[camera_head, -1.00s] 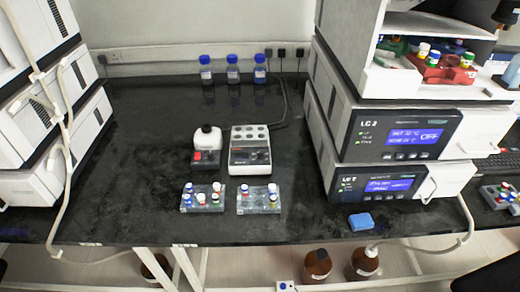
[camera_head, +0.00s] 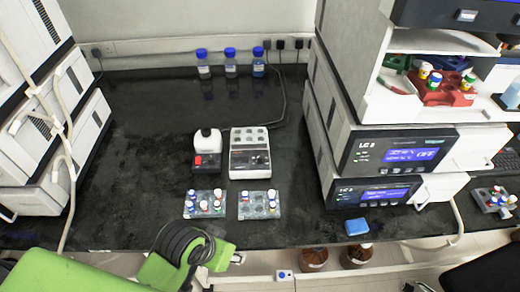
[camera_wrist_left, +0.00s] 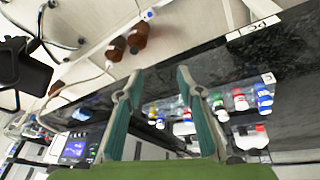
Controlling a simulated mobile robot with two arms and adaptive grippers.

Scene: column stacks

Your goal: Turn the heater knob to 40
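The heater (camera_head: 249,152) is a white block with several grey wells on top and a dark front panel. It stands mid-bench in the head view; its knob is too small to make out. My left arm comes in from the lower left. My left gripper (camera_head: 228,257) is at the bench's front edge, nearer than the racks and apart from the heater. In the left wrist view the left gripper (camera_wrist_left: 158,77) has its fingers spread, with nothing held between them. The heater's front is not clear there. My right gripper is not in view.
Two vial racks (camera_head: 205,204) (camera_head: 259,205) stand in front of the heater. A small device with a red switch (camera_head: 207,162) stands left of it. Blue-capped bottles (camera_head: 230,62) stand behind. LC instruments (camera_head: 398,150) and a blue block (camera_head: 357,227) are to the right.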

